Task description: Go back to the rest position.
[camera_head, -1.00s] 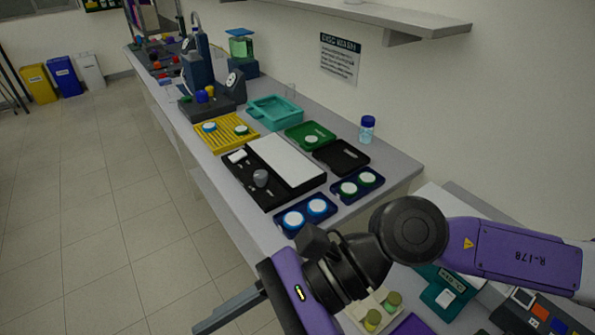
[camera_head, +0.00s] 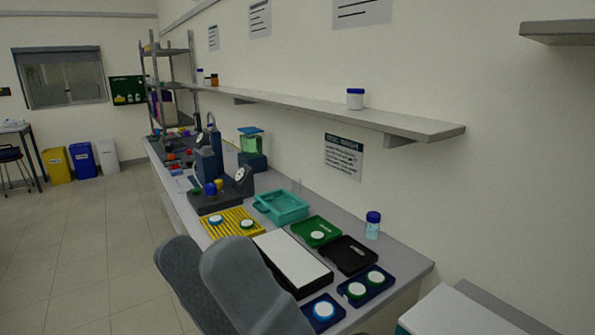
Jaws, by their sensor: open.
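My gripper (camera_head: 202,245) shows as two large grey fingers rising from the bottom edge, close to the camera. The fingers stand apart and hold nothing that I can see; it is open. They cover the near front edge of the bench (camera_head: 408,268) and part of the black tray with the white plate (camera_head: 292,258). The rest of my arm is out of view.
On the bench are a yellow rack (camera_head: 232,226), a teal tray (camera_head: 283,207), a green tray (camera_head: 316,232), a black tray (camera_head: 347,255), blue holders with discs (camera_head: 366,285) and a blue-lidded jar (camera_head: 373,226). A shelf (camera_head: 330,112) runs above.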

